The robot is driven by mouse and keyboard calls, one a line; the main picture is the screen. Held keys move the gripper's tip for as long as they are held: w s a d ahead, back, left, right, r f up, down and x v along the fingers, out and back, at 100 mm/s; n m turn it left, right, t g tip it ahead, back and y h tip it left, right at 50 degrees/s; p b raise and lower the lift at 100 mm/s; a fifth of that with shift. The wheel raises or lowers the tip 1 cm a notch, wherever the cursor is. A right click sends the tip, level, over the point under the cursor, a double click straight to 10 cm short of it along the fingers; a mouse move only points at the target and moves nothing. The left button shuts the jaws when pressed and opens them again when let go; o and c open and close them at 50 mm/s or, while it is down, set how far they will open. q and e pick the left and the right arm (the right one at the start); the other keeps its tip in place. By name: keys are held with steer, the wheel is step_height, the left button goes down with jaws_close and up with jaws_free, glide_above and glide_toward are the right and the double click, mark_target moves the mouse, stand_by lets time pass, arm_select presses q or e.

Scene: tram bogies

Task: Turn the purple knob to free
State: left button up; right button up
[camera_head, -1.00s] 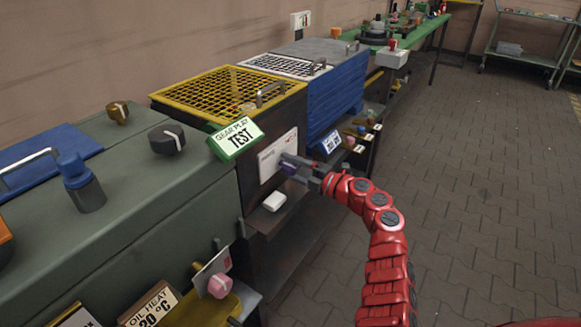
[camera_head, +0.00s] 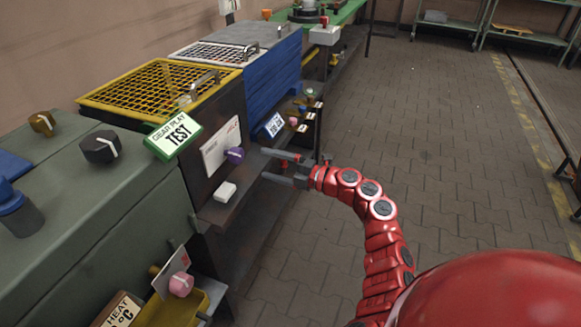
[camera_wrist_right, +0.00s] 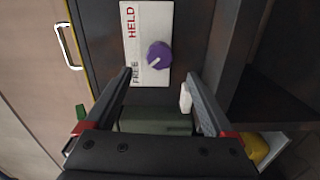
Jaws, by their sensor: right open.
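The purple knob (camera_head: 235,155) sits on a white plate (camera_head: 214,158) on the front of the dark cabinet. In the right wrist view the knob (camera_wrist_right: 158,54) shows a white mark slanting down-left, towards the word FREE; HELD is printed higher up the plate (camera_wrist_right: 146,20). My right gripper (camera_head: 265,164) is open and empty, its fingers pointing at the cabinet just right of the knob and apart from it. In the right wrist view its fingertips (camera_wrist_right: 158,76) lie either side below the knob. My left gripper is not in view.
A white block (camera_head: 225,191) sits on a ledge below the plate. A pink knob (camera_head: 181,284) and yellow tray (camera_head: 165,312) are lower left. Open paved floor (camera_head: 440,170) lies to the right.

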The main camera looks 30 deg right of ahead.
steer(key=v, duration=0.6)
steer(key=shift+s, duration=0.2)
